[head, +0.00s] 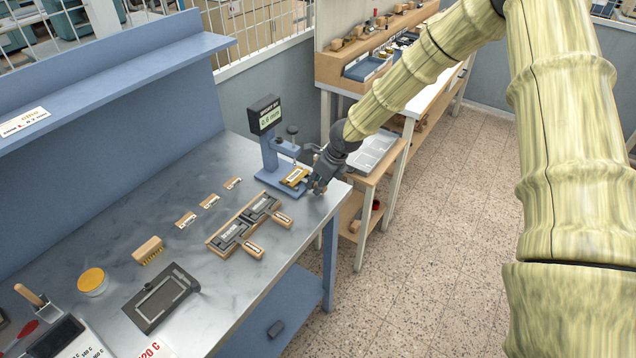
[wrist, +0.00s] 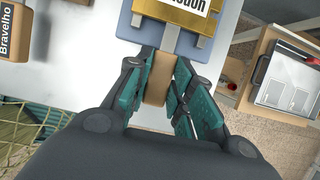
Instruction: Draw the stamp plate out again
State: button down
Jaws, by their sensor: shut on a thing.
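The stamp plate is a brass-coloured plate (head: 295,176) with a white label, lying on the blue base of the gauge stand (head: 266,176). My gripper (head: 318,186) is at the table's right corner, beside the stand. In the wrist view my gripper (wrist: 160,88) has its teal-padded fingers on both sides of the handle and is shut on it. The plate's far end is hidden in the wrist view.
The stand's display (head: 268,117) and its arm rise above the plate. A wooden rack (head: 225,240) with dark plates stands left of it, with small labelled blocks behind. A side bench with a grey tray (head: 372,150) is to the right. The table's front edge is close.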

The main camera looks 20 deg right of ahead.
aim_at(302, 179)
jog(key=shift+w+a, duration=0.15)
jog(key=shift+w, duration=0.05)
jog(key=shift+w+a, duration=0.25)
jog(key=shift+w, duration=0.05)
jog(key=shift+w+a, duration=0.2)
jog(key=shift+w, duration=0.05)
jog(key=shift+w+a, duration=0.55)
jog(key=shift+w, duration=0.15)
jog(key=shift+w+a, duration=0.1)
jog(key=shift+w, duration=0.05)
jog(key=shift+w+a, duration=0.3)
jog(key=shift+w, duration=0.05)
jog(key=shift+w+r+p, duration=0.1)
jog(key=shift+r+p, duration=0.05)
jog(key=shift+p, duration=0.15)
